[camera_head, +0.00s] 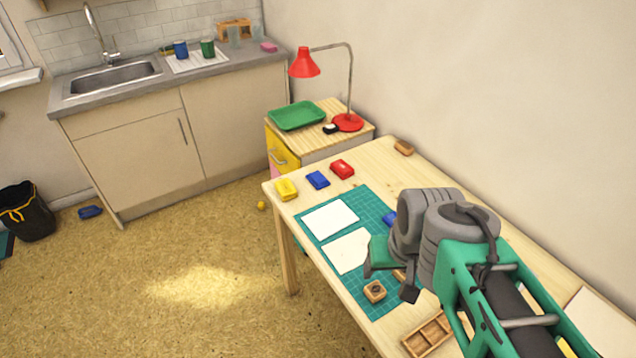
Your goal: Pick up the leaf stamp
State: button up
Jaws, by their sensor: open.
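A small wooden stamp block (375,291) with a dark mark on top sits on the green cutting mat (340,270), near its front edge. I cannot make out whether the mark is a leaf. Another small wooden piece (399,274) shows partly behind my gripper. My gripper (392,282) is over the right part of the mat, beside the stamp block, and is open. Nothing shows held in it. My arm hides part of the mat and table behind it.
Yellow (286,190), blue (317,180) and red (342,169) inkpads stand at the table's far left end. Two white papers (330,220) lie on the mat. A wooden compartment tray (428,333) is in front. A wooden block (404,147) lies by the wall.

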aim_at(375, 292)
jog(key=k, duration=1.2)
jog(key=u, duration=1.2)
jog(key=i, duration=1.45)
jog(key=z, duration=0.7)
jog(key=i, duration=0.35)
jog(key=z, duration=0.25)
